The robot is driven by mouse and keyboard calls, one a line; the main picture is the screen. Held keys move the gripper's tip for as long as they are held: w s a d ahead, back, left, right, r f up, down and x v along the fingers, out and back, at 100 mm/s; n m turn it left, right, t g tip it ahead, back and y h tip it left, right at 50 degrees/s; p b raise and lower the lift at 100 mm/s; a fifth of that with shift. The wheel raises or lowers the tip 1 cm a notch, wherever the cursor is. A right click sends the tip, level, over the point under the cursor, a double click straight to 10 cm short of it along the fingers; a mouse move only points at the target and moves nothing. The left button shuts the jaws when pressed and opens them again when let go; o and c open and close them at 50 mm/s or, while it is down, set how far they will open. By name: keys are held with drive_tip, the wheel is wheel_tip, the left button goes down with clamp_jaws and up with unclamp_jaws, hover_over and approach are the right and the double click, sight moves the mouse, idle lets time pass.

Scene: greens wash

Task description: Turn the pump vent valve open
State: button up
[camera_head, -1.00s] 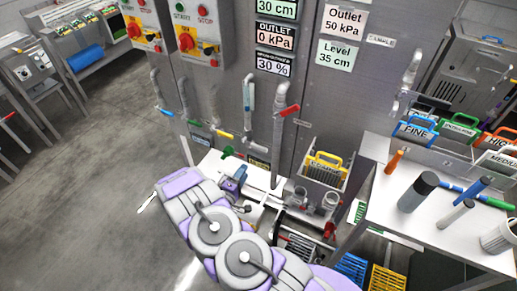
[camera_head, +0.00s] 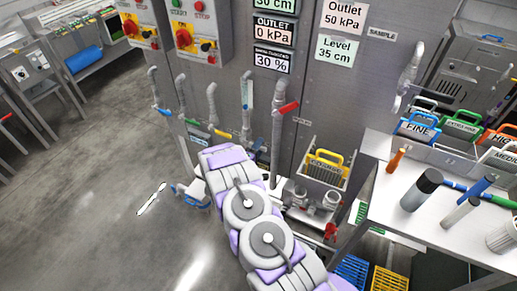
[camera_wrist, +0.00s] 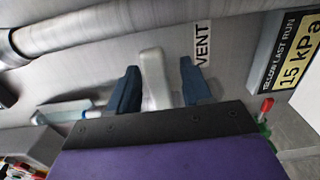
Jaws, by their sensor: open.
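In the wrist view a pale, off-white lever (camera_wrist: 155,78) stands beside a VENT label (camera_wrist: 202,43) on the grey metal panel. It appears to be the vent valve's handle. My gripper (camera_wrist: 159,66) is open, with one dark blue finger on each side of the lever in the picture. Gaps show on both sides, and I cannot tell whether the fingers reach around it in depth. The lever's lower end is hidden behind my gripper body. In the head view my arm hides my gripper and the vent valve.
Pipes with a red handle (camera_head: 287,107), a yellow handle (camera_head: 225,133) and a blue handle (camera_head: 163,111) line the cabinet. A yellow-handled basket (camera_head: 325,162) sits low. A bench (camera_head: 455,235) with tools stands at right. Open floor (camera_head: 90,215) lies left.

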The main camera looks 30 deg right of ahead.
drive_tip(key=shift+c, duration=0.3)
clamp_jaws()
idle(0.3)
